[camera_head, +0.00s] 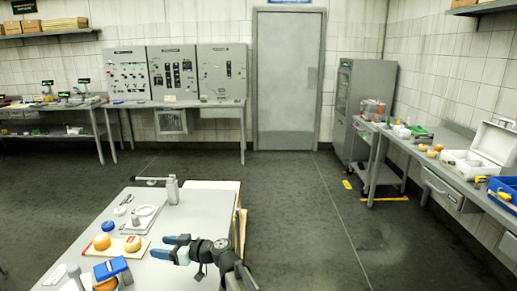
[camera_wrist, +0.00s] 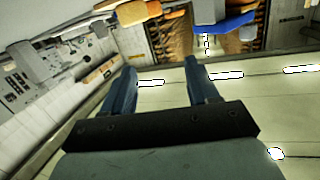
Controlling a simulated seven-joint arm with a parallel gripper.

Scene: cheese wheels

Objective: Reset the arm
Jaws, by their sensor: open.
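My gripper (camera_head: 168,247) is over the right part of the table (camera_head: 198,213) in the head view, pointing left. Its two blue fingers are spread apart with nothing between them. In the wrist view the open fingers (camera_wrist: 162,92) stand in front of the ceiling and upper walls, and hold nothing. Two yellow-orange cheese wheels, one at the left (camera_head: 101,241) and one at the right (camera_head: 132,243), lie on a light board (camera_head: 117,249). Another orange wheel (camera_head: 105,285) is at the bottom edge, partly hidden by a blue object.
A blue box-like object (camera_head: 111,268) lies at the table's front. A right-hand bench (camera_head: 455,165) holds a white case (camera_head: 490,147) and a blue bin (camera_head: 505,191).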

